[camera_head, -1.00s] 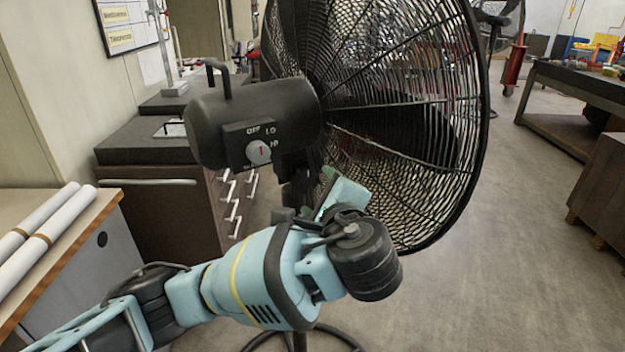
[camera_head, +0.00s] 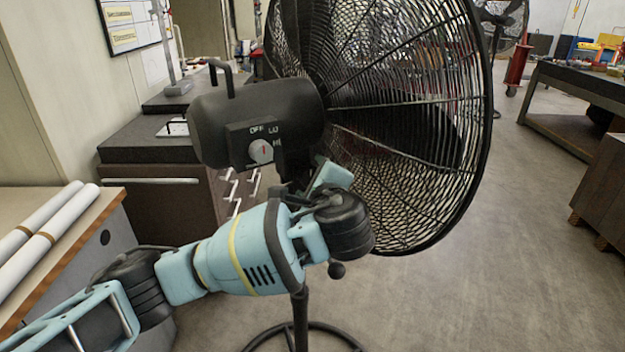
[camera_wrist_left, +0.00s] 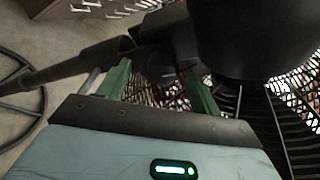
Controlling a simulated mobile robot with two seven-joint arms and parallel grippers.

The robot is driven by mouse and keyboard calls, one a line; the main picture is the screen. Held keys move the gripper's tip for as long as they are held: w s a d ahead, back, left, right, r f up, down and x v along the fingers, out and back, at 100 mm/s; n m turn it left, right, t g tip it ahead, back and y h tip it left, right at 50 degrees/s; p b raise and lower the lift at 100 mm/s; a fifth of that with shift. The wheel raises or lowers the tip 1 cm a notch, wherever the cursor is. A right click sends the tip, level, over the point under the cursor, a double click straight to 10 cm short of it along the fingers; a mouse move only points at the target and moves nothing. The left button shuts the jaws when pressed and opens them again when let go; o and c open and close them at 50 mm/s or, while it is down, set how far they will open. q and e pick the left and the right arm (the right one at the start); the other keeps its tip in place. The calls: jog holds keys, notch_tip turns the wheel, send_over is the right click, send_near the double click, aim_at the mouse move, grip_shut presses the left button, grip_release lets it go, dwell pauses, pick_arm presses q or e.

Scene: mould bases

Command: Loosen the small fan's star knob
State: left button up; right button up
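A black pedestal fan (camera_head: 258,122) fills the middle of the head view, with its motor housing and control dial to the left of its wire cage. My left gripper (camera_head: 322,180) is just below the housing, near the neck bracket, its tips mostly hidden. In the left wrist view the two green fingers of my left gripper (camera_wrist_left: 158,82) stand apart. A dark, rounded knob-like part (camera_wrist_left: 160,66) shows between their tips; contact cannot be told, nor its star shape. Another dark round knob (camera_head: 337,270) shows below my wrist, beside the pole. My right gripper is out of view.
The fan's round base ring (camera_head: 318,338) is on the floor below. A bench with white rolls (camera_head: 40,240) is at left, and a dark cabinet (camera_head: 150,205) stands behind. Another fan (camera_head: 500,25) is far back. Open floor lies to the right.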

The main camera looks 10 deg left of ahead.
pick_arm(q)
jog(key=c, duration=0.9)
jog(key=shift+f+n+t+y+b, duration=0.15)
jog(key=shift+n+t+y+b, duration=0.85)
jog(key=shift+n, duration=1.85)
jog(key=shift+f+n+t+y+b, duration=0.25)
jog(key=shift+n+t+b, duration=0.3)
jog(key=shift+n+b, duration=1.7)
jog(key=shift+f+n+t+y+b, duration=0.1)
jog(key=shift+n+t+y+b, duration=0.6)
jog(key=shift+n, duration=2.8)
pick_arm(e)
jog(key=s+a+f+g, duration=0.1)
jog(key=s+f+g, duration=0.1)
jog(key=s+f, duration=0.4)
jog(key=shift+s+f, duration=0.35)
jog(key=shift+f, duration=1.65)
pick_arm(q)
jog(key=shift+r, duration=0.1)
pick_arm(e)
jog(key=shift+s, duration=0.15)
